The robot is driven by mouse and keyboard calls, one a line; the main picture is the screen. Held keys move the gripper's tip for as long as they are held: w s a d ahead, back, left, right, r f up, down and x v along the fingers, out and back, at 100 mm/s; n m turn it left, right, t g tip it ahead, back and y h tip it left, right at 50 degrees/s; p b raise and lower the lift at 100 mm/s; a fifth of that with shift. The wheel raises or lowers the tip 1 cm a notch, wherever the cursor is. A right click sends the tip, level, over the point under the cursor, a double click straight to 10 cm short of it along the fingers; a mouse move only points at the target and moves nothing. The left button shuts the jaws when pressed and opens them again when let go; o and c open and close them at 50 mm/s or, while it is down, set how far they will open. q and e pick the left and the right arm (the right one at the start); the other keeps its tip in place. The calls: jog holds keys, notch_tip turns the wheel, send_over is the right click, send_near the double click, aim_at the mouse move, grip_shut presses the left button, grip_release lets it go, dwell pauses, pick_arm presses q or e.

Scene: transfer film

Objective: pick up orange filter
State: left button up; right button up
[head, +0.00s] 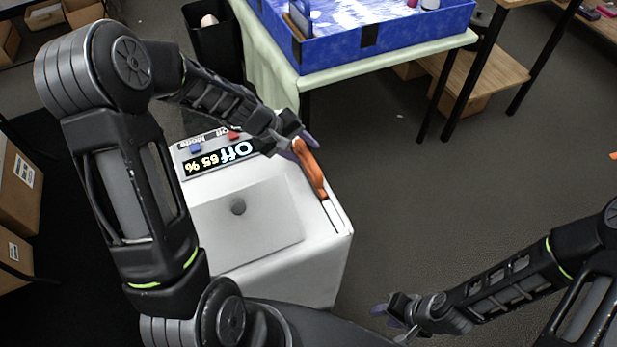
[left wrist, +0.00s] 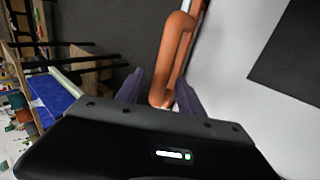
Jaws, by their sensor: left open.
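The orange filter (head: 312,168) is a curved, handle-like piece at the right edge of a white machine (head: 327,262), standing up from a slot there. My left gripper (head: 297,142) is at the filter's far end. In the left wrist view the filter (left wrist: 176,50) reaches down between the two dark fingers of my open left gripper (left wrist: 160,94), closer to the right finger. I cannot tell whether a finger touches it. My right gripper (head: 393,321) is low in the head view, away from the machine, with its fingertips apart and nothing seen between them.
A pale green table (head: 390,57) with a blue box stands behind.

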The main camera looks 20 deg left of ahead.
pick_arm(q)
jog(key=shift+x, duration=0.8)
jog(key=shift+c, duration=0.2)
grip_shut()
dwell(1.0)
